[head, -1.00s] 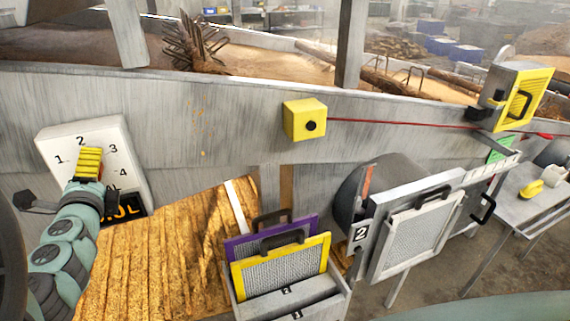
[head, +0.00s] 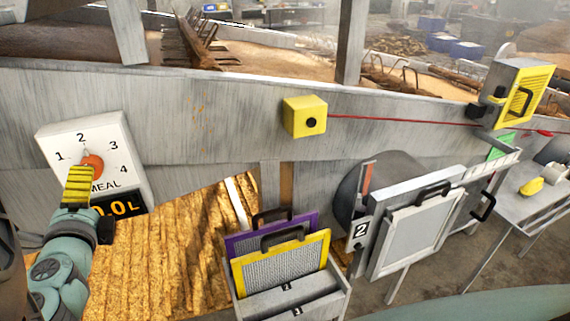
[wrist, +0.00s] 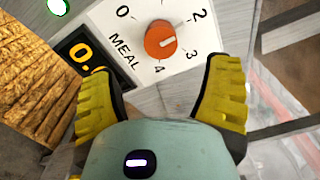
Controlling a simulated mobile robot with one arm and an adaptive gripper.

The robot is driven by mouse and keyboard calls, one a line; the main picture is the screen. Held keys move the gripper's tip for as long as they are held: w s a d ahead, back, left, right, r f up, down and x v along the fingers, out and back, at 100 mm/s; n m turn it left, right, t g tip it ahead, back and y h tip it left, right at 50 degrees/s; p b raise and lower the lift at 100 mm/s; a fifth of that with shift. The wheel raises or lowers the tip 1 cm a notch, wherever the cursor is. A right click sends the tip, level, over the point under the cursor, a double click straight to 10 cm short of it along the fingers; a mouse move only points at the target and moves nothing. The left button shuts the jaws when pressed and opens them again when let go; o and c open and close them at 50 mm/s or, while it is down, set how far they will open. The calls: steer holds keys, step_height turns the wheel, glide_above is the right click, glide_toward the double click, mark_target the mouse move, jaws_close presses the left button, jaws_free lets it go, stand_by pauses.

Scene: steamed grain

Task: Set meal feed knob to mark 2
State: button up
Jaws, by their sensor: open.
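The meal feed knob (head: 93,163) is a round orange dial on a white panel (head: 112,135) at the left of the head view. It also shows at the top of the wrist view (wrist: 160,40). The panel bears numbered marks and the word MEAL. The knob's pointer is aimed at or close to the mark 2 (head: 80,137); the exact alignment is hard to tell. My gripper (wrist: 160,80) is open, its yellow fingers spread and apart from the knob, with nothing between them. In the head view my gripper (head: 78,172) overlaps the lower left of the panel.
An orange-digit display (head: 117,208) below the knob reads 0.0 L. A brown grain-like slope (head: 170,255) lies beneath the panel. A rack of framed screens (head: 285,290), a yellow box with a red cord (head: 303,118) and a machine marked 2 (head: 415,235) stand to the right.

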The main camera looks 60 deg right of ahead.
steer(key=shift+v, duration=2.25)
